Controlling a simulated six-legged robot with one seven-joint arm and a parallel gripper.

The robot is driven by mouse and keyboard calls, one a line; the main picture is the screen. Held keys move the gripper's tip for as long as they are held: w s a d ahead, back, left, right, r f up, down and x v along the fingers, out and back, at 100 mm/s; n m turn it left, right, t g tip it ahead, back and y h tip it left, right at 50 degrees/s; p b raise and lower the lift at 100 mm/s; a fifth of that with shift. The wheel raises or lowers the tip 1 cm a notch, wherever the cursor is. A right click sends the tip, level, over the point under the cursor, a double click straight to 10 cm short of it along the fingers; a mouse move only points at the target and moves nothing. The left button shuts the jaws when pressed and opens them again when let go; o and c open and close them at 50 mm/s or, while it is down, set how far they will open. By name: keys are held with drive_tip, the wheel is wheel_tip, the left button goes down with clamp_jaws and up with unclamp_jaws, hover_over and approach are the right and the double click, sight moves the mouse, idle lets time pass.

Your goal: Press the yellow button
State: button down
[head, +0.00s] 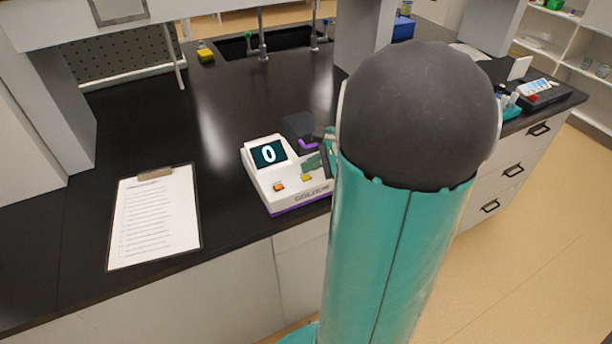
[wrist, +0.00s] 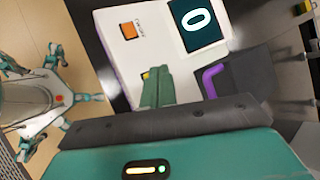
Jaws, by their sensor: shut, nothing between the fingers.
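A white device (head: 263,184) with a purple base stands on the black counter, and its screen (head: 268,152) reads 0. The yellow button (head: 307,177) is at the right of its front face, beside an orange button (head: 279,187). In the wrist view the yellow button (wrist: 145,75) shows only as a small patch, mostly hidden by my fingertips. My gripper (head: 311,163) has green fingers, shut and empty, just above and behind the yellow button in the head view. It also shows in the wrist view (wrist: 157,72). I cannot tell whether the fingertips touch the button.
A clipboard with paper (head: 153,215) lies left of the device. A dark part with a purple piece (head: 307,143) is just behind it. A sink with taps (head: 262,45) is at the back. The counter between clipboard and device is clear. My arm hides the counter to the right.

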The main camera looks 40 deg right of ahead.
sight(311, 179)
drive_tip(key=shift+r, duration=0.1)
drive_tip(key=shift+r, duration=2.4)
drive_tip(key=s+a+r+n+g+h, duration=0.1)
drive_tip(key=s+a+n, duration=0.2)
drive_tip(key=a+n, duration=0.4)
drive_tip(key=s+a+r+n+g+h, duration=0.1)
drive_tip(key=s+a+r+n, duration=0.1)
drive_tip(key=a+n, duration=0.5)
drive_tip(key=s+a+r+n+h, duration=0.1)
drive_tip(key=s+a+n, duration=0.3)
drive_tip(key=a+n, duration=0.4)
drive_tip(key=a+r, duration=0.1)
drive_tip(key=a, duration=0.4)
drive_tip(key=shift+s+a+g+h, duration=0.3)
drive_tip(key=shift+g+h, duration=0.1)
drive_tip(key=shift+d+r, duration=0.1)
